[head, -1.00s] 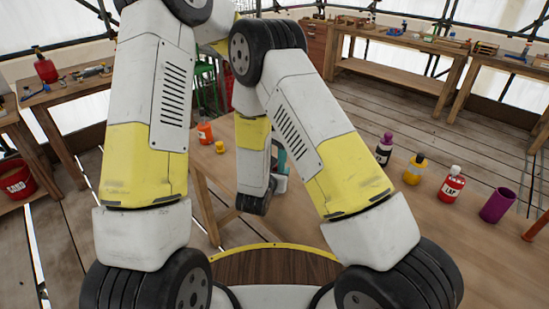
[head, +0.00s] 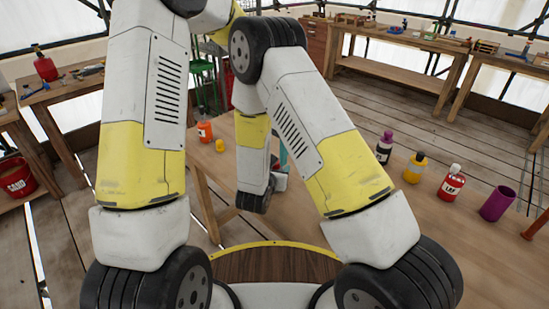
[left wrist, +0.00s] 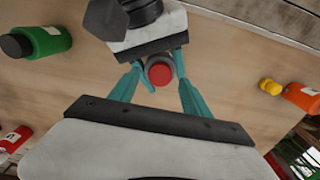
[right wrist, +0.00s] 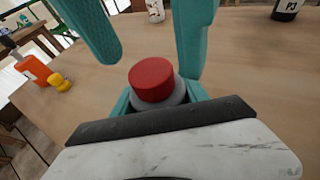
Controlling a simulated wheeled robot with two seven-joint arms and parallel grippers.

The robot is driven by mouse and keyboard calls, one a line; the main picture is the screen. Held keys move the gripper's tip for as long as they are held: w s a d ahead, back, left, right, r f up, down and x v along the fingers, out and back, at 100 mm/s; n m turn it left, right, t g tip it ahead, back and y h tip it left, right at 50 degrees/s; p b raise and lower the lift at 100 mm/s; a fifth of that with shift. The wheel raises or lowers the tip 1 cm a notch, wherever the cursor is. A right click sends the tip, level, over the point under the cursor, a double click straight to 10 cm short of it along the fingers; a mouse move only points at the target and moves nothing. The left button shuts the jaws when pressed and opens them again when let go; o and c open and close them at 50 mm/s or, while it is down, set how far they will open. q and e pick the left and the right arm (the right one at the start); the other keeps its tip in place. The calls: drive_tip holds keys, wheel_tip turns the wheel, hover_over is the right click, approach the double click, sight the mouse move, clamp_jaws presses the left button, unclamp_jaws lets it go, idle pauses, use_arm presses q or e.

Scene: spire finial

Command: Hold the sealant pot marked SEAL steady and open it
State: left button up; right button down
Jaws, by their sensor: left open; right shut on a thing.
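The pot (right wrist: 178,97) is pale grey with a red lid (right wrist: 152,79); no SEAL marking is readable on it. My right gripper (right wrist: 158,100) is shut on the pot's body in the right wrist view. My left gripper (left wrist: 163,84) is open, its teal fingers to either side of the red lid, which shows in the left wrist view (left wrist: 160,73). In the right wrist view the left fingers come down from above, apart from the lid as far as I can tell. In the head view my arms hide the pot, and only a bit of teal finger shows.
On the bench stand an orange bottle (head: 205,131), a small yellow piece (head: 220,146), a purple-capped bottle (head: 384,148), a yellow bottle (head: 415,168), a red bottle (head: 451,185) and a purple cup (head: 496,202). A green bottle (left wrist: 45,42) lies in the left wrist view. The wood around the pot is clear.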

use_arm(q)
wheel_tip(320, 180, up, 2)
drive_tip(key=shift+r, duration=0.1)
use_arm(e)
drive_tip(key=c, duration=0.5)
unclamp_jaws()
drive_tip(key=shift+s, duration=0.1)
